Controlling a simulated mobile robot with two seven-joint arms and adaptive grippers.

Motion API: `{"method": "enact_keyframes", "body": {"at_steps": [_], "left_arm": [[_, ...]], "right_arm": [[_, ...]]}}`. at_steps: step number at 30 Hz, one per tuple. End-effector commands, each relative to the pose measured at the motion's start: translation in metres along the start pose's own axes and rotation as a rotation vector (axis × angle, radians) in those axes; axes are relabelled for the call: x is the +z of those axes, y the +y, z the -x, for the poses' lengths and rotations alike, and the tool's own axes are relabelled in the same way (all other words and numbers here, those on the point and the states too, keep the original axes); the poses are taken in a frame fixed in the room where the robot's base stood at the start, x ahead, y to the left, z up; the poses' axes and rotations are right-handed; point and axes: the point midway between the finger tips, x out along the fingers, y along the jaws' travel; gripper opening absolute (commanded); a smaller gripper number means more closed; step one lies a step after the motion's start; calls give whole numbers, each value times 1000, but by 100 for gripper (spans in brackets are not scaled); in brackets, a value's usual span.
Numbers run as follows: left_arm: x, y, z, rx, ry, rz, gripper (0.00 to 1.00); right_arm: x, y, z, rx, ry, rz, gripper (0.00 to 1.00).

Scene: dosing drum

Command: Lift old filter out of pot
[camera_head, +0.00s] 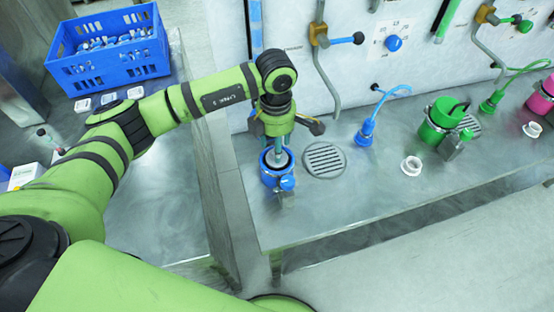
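The blue pot (270,179) stands open at the left end of the metal bench, with a blue knob on its front. My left arm reaches in from the left, and its gripper (279,148) points straight down over the pot, with the fingertips at or inside the pot's mouth. A pale grey round part, possibly the old filter (281,159), shows inside the rim below the gripper. Whether the fingers are closed on it cannot be made out. My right gripper is not in view.
A drain grate (324,160), a blue hose fitting (366,134) and a white ring-shaped part (411,165) are right of the pot. A green pot (438,122) stands farther right. A blue crate (110,47) stands at upper left. The bench's front edge is clear.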

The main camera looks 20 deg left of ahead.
Motion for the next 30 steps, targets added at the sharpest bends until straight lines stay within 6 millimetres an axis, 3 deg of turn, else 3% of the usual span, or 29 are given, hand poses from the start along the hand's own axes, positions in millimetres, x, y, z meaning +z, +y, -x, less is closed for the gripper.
{"method": "enact_keyframes", "body": {"at_steps": [2, 7, 14, 15, 18, 19, 30], "left_arm": [[1, -1, -7, -5, 2, 0, 52], [2, -1, -27, -3, -1, -1, 52], [2, -1, -31, -1, -3, -2, 52], [2, 0, -31, -1, -3, -2, 44], [2, 0, -30, -1, -3, -1, 4], [2, -1, -30, -1, -3, -1, 0], [2, 0, -30, -2, -2, -1, 0]], "right_arm": [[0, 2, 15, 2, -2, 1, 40], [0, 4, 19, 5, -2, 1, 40], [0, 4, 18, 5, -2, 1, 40], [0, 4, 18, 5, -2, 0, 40], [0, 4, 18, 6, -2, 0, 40], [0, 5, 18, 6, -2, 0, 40], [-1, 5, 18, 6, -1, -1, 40]]}}
